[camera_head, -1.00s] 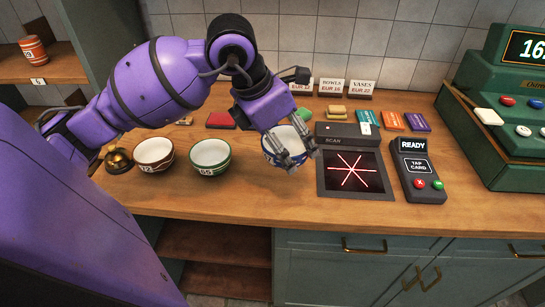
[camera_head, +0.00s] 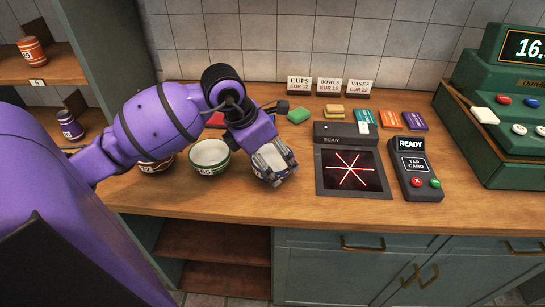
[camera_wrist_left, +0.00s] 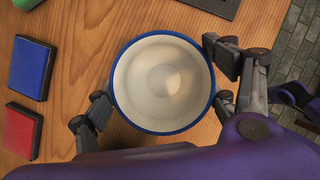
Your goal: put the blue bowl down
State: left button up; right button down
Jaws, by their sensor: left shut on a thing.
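The blue bowl (camera_head: 270,160) is white with a blue rim and is partly hidden by my left gripper (camera_head: 273,174) in the head view. In the left wrist view, the blue bowl (camera_wrist_left: 163,82) shows from above, empty and upright, with fingers of my left gripper (camera_wrist_left: 162,100) on both sides of its rim. The gripper is shut on the bowl, low over the wooden counter (camera_head: 240,205). I cannot tell whether the bowl's base touches the counter. My right gripper is not in view.
A green-rimmed bowl (camera_head: 209,156) stands just left of the blue bowl. A red-brown bowl (camera_head: 150,165) is mostly behind my arm. The scanner pad (camera_head: 352,172) and card reader (camera_head: 416,172) lie to the right. The counter's front strip is clear.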

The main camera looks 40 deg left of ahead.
pick_arm(q)
jog(key=shift+f, duration=0.15)
jog(key=o, duration=1.5)
jog(key=shift+a+r, duration=0.1)
jog(key=shift+r, duration=0.3)
jog(key=v, duration=1.1)
jog(key=shift+s+r, duration=0.2)
